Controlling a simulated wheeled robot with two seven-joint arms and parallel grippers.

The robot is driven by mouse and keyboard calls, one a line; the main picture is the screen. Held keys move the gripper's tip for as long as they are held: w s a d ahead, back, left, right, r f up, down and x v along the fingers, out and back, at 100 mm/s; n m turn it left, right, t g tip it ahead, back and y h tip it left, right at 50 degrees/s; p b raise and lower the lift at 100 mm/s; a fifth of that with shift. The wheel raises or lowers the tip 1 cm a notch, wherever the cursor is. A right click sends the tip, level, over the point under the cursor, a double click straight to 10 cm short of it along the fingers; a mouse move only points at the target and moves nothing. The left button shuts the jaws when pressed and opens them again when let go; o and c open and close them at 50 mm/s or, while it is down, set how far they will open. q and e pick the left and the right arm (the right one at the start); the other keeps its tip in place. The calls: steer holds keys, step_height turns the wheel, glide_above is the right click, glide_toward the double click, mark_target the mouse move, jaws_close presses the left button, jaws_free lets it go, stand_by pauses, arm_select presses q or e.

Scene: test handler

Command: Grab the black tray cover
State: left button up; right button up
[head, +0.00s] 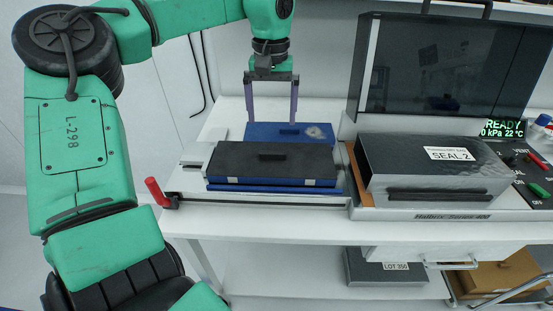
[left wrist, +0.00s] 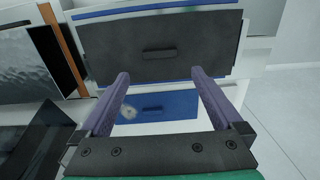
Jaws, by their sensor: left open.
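The black tray cover (head: 255,163) lies flat on a blue tray (head: 290,183) on the white bench, with a small raised black handle (head: 271,157) in its middle. The cover (left wrist: 200,50) and its handle (left wrist: 160,53) also show in the left wrist view. My left gripper (head: 271,121) is open and empty, fingers pointing down, above and behind the cover; in the left wrist view its fingertips (left wrist: 158,75) sit either side of the handle's line, apart from it. My right gripper is not in view.
A blue plate (head: 262,131) with a pale smudge lies behind the tray. A silver box marked SEAL 2 (head: 430,155) and a dark raised lid (head: 445,70) stand right. A red-handled lever (head: 157,191) is at the left front. A LOT 350 box (head: 385,275) sits on the lower shelf.

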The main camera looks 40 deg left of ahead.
mark_target(272, 152)
arm_select(q)
step_height(272, 152, down, 11)
steer(key=shift+w+a+r+p, duration=0.15)
steer(key=shift+p, duration=0.95)
steer(key=c, duration=1.2)
steer(key=shift+o, duration=0.2)
steer(key=shift+r, duration=0.15)
